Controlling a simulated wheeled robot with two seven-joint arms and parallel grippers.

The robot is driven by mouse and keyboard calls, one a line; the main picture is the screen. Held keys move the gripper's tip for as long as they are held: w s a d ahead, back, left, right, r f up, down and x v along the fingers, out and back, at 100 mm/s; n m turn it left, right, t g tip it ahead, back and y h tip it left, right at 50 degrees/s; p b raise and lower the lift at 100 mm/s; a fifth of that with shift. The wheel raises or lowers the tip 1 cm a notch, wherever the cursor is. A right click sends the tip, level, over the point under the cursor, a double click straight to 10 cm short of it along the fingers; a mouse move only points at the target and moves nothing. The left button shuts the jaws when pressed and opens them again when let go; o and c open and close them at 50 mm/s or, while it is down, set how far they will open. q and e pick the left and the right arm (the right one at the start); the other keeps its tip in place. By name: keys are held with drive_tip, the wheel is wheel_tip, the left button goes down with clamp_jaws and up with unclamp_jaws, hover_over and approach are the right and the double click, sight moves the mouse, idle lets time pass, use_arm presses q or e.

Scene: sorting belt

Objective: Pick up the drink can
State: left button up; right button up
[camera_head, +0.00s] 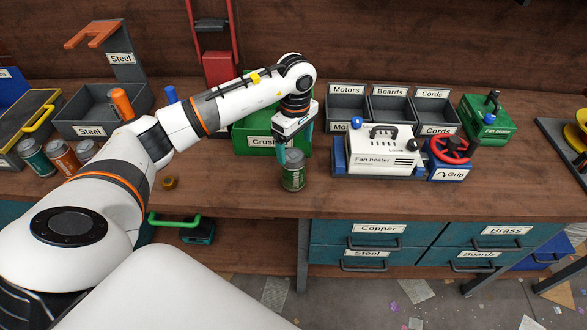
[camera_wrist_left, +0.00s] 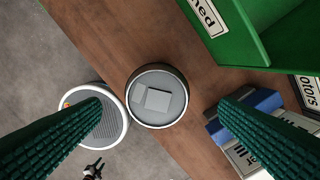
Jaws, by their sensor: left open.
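A dark green drink can (camera_head: 293,172) stands upright near the front edge of the wooden bench, in front of the green crusher bin. Its round grey top (camera_wrist_left: 157,97) shows in the wrist view, between the fingers and a little above the line of their tips. My left gripper (camera_head: 295,149) is open and points down over the can, with one teal fingertip close to the can's upper left in the head view. In the wrist view the ridged green fingers (camera_wrist_left: 162,109) are wide apart with nothing gripped. My right gripper is not in view.
Behind the can is the green crusher bin (camera_head: 245,139). To the right stand a fan heater (camera_head: 380,157) and labelled grey bins (camera_head: 347,103). Several other cans (camera_head: 63,157) stand at the left by the Steel bin (camera_head: 88,130). The bench's front edge is close to the can.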

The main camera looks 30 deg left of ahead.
sight(293, 166)
use_arm(q)
wheel_tip(293, 166, down, 4)
drive_tip(key=shift+f+p, duration=0.1)
drive_tip(key=shift+p, duration=0.3)
drive_tip(key=shift+s+f, duration=0.1)
drive_tip(key=shift+f, duration=0.2)
wheel_tip(293, 166, down, 4)
drive_tip(key=shift+a+r+p, duration=0.1)
drive_tip(key=shift+r+p, duration=0.05)
drive_tip(key=shift+p, duration=0.7)
drive_tip(key=shift+f, duration=0.4)
drive_tip(key=c, duration=1)
